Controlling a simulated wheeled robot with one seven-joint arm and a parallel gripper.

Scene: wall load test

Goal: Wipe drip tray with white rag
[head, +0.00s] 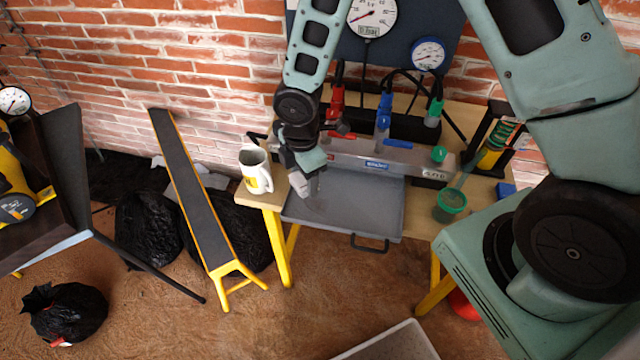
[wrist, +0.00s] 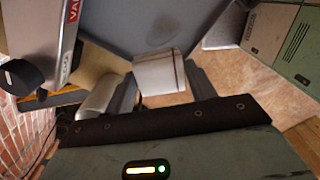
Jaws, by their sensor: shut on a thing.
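The drip tray (head: 360,205) is a flat grey tray with a front handle, at the front of the wooden bench in the head view. It also shows in the wrist view (wrist: 120,20), with a darker smudge on its surface. My gripper (head: 305,178) is over the tray's left end, pointing down. It is shut on the white rag (head: 299,185), a small pale bundle. In the wrist view the rag (wrist: 158,73) sits between the fingers. I cannot tell whether the rag touches the tray.
A white mug (head: 254,172) stands on the bench just left of the tray. A grey manifold (head: 375,160) with red, blue and green valves runs behind it. A green cup (head: 450,205) stands to the right. Gauges (head: 428,54) hang above.

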